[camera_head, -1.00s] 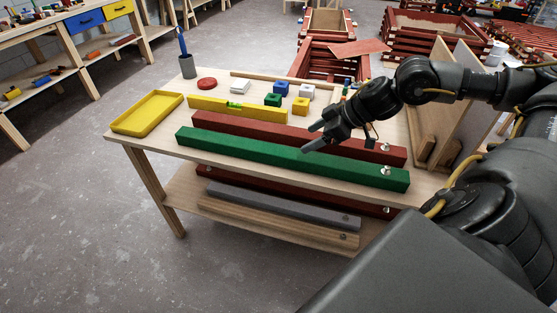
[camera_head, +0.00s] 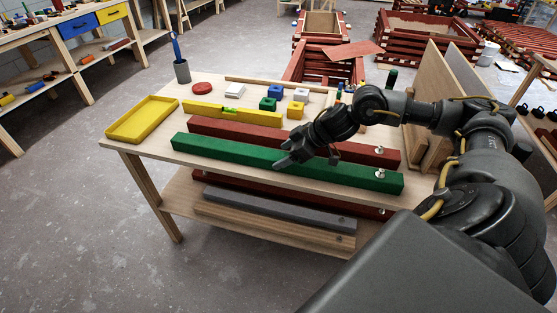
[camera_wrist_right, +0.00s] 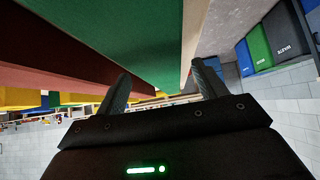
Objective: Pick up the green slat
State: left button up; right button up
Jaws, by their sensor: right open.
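The green slat (camera_head: 225,152) lies lengthwise along the near side of the wooden workbench (camera_head: 160,153), in front of a red slat (camera_head: 232,134). A metal knob stands near its right end. My right gripper (camera_head: 292,158) is open and empty at the middle of the green slat, hiding a small part of it. In the right wrist view the green slat (camera_wrist_right: 150,35) runs ahead between the two spread fingers (camera_wrist_right: 163,82). I cannot tell whether a finger touches it. My left gripper is not in view.
A pen cup (camera_head: 182,71) stands at the back left. Upright wooden boards (camera_head: 425,110) stand at the bench's right. More slats lie on the lower shelf (camera_head: 185,200).

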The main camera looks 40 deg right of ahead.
jog(key=shift+w+a+f, duration=0.25)
jog(key=shift+w+f, duration=0.15)
jog(key=shift+f, duration=0.05)
grip_shut()
jog(key=shift+r, duration=0.1)
